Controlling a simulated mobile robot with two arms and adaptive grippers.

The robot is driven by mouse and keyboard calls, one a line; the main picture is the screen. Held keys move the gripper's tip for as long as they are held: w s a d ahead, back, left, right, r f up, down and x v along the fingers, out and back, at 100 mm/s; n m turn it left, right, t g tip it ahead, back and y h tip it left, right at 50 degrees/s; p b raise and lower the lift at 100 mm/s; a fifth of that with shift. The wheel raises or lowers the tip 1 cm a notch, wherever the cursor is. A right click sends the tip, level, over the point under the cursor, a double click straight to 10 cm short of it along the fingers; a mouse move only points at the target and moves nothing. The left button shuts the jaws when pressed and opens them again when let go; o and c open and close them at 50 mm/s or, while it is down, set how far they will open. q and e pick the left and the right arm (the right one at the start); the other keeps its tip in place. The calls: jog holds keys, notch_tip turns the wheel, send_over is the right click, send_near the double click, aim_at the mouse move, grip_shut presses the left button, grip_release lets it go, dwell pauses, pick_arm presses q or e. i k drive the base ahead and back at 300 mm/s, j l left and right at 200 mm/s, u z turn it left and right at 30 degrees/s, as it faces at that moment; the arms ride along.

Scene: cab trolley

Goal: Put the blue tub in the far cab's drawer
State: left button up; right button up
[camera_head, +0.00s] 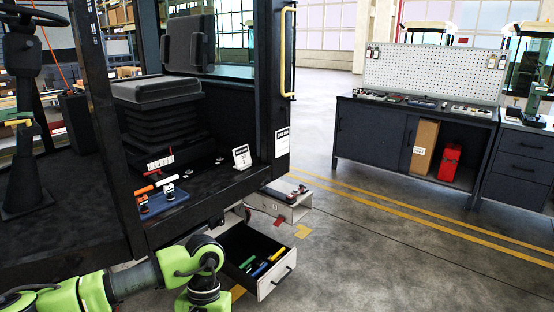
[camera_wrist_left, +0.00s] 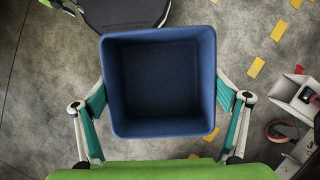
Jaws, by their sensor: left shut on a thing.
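In the left wrist view a square, open-topped blue tub (camera_wrist_left: 160,128) fills the middle. Its inside looks empty. My left gripper (camera_wrist_left: 160,95) is shut on it, with a finger at each side. In the head view an open drawer (camera_head: 275,287) with a pale front and dark inside sticks out below the cab (camera_head: 220,188). Several coloured tools (camera_head: 262,267) lie in it. My right gripper is in neither view.
The cab holds a black seat (camera_head: 155,90) and a blue tray (camera_head: 160,203) of tools. A workbench (camera_head: 375,135) stands at the right. The floor between is clear.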

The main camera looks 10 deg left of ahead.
aim_at(252, 253)
jog(key=i+j+u, duration=0.1)
jog(key=i, duration=1.85)
